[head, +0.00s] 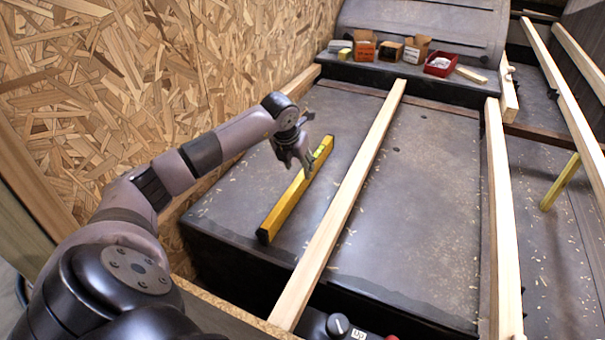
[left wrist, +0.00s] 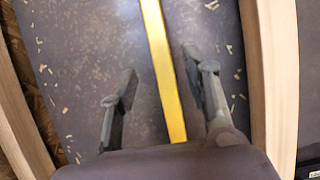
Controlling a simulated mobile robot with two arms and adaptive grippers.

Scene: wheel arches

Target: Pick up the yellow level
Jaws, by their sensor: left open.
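The yellow level (head: 290,200) lies on the dark wheel arch top, between the chipboard wall and a long wooden batten. It is a long yellow bar with a dark end cap at the near end. My left gripper (head: 305,172) is over the far part of the level and hides some of it. In the left wrist view the level (left wrist: 162,70) runs between the two spread fingers of my left gripper (left wrist: 160,84), with room on both sides. The gripper is open and holds nothing. My right gripper is not in view.
A wooden batten (head: 345,205) runs along the right of the level, and the chipboard wall (head: 130,90) stands to the left. Small cardboard boxes (head: 389,50) and a red tray (head: 440,64) stand at the back. Wood shavings are scattered about.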

